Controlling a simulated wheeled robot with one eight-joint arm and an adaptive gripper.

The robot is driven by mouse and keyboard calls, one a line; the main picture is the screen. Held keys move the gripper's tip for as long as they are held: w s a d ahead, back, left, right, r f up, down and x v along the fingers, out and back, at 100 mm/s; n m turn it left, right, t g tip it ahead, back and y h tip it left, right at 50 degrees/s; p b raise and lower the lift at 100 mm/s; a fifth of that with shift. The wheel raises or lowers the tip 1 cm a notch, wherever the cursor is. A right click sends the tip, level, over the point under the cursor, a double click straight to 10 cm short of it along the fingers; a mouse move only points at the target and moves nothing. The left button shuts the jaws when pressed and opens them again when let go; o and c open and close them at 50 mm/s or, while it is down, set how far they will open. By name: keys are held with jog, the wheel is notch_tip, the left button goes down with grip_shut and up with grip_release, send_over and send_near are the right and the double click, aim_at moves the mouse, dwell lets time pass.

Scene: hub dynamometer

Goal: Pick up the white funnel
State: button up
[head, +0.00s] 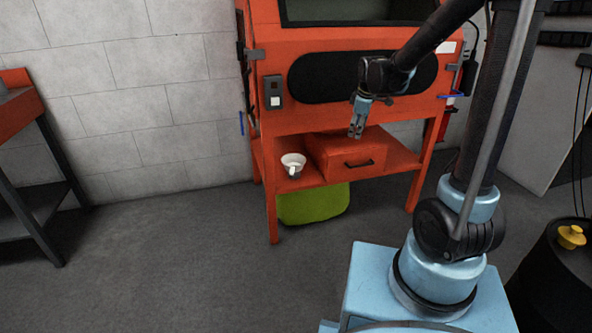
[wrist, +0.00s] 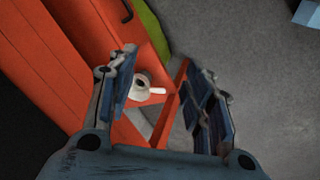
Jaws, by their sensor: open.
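The white funnel (head: 293,161) rests on the lower shelf of the orange cabinet, left of the orange drawer box in the head view. It looks like a wide cup shape with a side piece toward the front. In the wrist view the funnel (wrist: 141,86) shows between the fingers, farther away, with its white projection pointing right. My gripper (head: 356,130) is above and to the right of the funnel, in front of the drawer box. In the wrist view my gripper (wrist: 160,90) is open, fingers spread apart, and empty.
The orange cabinet (head: 270,65) stands over the shelf (head: 310,182), limiting room above it. The drawer box (head: 345,152) sits right of the funnel. A green object (head: 315,205) is under the shelf. An orange-topped bench (head: 20,108) stands at left; the floor between is clear.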

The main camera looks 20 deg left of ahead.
jog(key=w+a+f+n, duration=0.2)
jog(key=w+a+f, duration=0.15)
jog(key=a, duration=0.25)
jog(key=w+a+f+n, duration=0.2)
jog(key=a+f+n, duration=0.15)
jog(key=a, duration=0.35)
jog(key=n+y, duration=0.1)
jog(key=n, duration=0.2)
send_near(293, 170)
jog(key=w+f, duration=0.5)
jog(key=shift+d+x, duration=0.1)
jog(key=shift+x, duration=1.15)
jog(key=shift+d+x, duration=0.15)
jog(key=shift+x, duration=1.1)
jog(key=shift+w+r, duration=0.1)
jog(key=shift+w, duration=0.05)
jog(key=shift+c, duration=0.6)
grip_shut()
